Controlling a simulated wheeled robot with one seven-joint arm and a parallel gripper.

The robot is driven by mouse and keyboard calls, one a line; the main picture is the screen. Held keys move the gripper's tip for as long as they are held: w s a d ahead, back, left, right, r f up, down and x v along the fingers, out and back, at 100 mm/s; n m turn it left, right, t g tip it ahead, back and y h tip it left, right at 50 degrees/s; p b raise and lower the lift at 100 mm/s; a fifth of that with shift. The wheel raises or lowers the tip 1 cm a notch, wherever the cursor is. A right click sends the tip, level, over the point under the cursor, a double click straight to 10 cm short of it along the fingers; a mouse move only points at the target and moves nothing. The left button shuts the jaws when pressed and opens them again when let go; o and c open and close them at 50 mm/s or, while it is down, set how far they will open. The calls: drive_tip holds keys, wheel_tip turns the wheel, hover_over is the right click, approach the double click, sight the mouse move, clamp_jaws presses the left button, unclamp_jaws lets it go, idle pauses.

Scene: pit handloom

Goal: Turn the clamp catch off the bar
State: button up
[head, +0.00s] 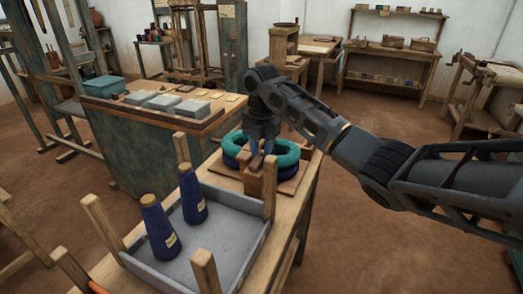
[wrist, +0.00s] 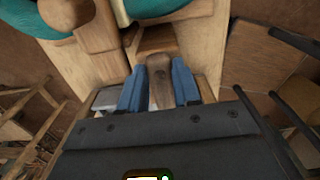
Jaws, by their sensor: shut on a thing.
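In the head view my gripper and arm largely hide the catch.
A grey tray (head: 215,243) with wooden corner posts holds two dark blue yarn cones (head: 158,228) at the near left. A bench (head: 150,150) with grey blocks and a teal box (head: 104,86) stands behind. Open earth floor lies to the right.

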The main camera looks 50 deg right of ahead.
sight(262, 154)
idle(0.3)
drive_tip(key=o, duration=1.1)
drive_tip(key=shift+c, duration=0.2)
drive_tip(key=shift+r, duration=3.95)
